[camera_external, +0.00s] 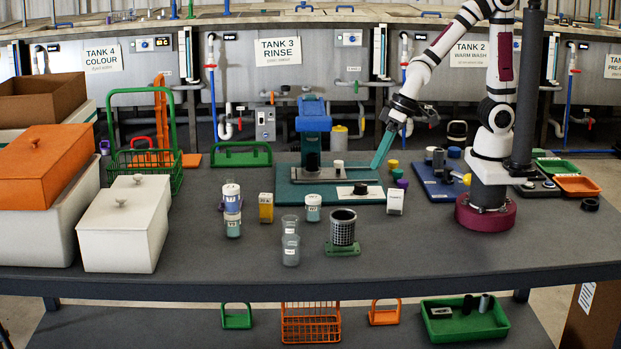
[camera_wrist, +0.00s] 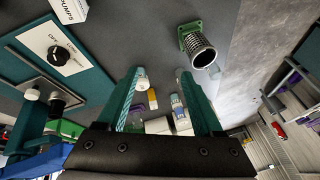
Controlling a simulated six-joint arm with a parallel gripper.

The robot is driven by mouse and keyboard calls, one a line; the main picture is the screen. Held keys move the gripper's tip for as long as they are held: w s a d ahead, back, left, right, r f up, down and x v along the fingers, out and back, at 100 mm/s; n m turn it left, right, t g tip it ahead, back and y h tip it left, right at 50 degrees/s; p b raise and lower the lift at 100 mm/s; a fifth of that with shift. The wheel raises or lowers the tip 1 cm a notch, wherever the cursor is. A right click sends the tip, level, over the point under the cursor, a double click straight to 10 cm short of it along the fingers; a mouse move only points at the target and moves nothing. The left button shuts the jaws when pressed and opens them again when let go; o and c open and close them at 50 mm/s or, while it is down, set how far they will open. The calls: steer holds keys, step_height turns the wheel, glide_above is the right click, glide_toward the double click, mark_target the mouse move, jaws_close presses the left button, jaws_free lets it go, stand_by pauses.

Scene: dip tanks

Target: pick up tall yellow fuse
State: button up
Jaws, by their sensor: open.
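My gripper (camera_external: 378,162) has long teal fingers and hangs above the teal board, to the right of and behind the block. In the wrist view my gripper (camera_wrist: 160,76) is open, with nothing between the fingers.
The teal board (camera_external: 300,195) carries a blue-topped press (camera_external: 313,120). White and orange bins (camera_external: 122,230) fill the left side.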

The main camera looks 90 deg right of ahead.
mark_target(266, 195)
steer(key=w+d+f+t+h, duration=0.1)
steer(key=w+f, duration=0.3)
steer(key=w, duration=0.5)
steer(key=w+d+f+n+t+h, duration=0.1)
steer(key=w+d+f+t, duration=0.2)
steer(key=w, duration=0.6)
steer(key=w+d+f+n+t+h, duration=0.1)
steer(key=w+d+f+t, duration=0.1)
steer(key=w+f, duration=0.4)
steer(key=shift+w+t+h, duration=0.3)
steer(key=shift+w+t, duration=0.3)
steer(key=shift+w, duration=1.2)
steer(key=shift+a, duration=0.1)
jaws_close()
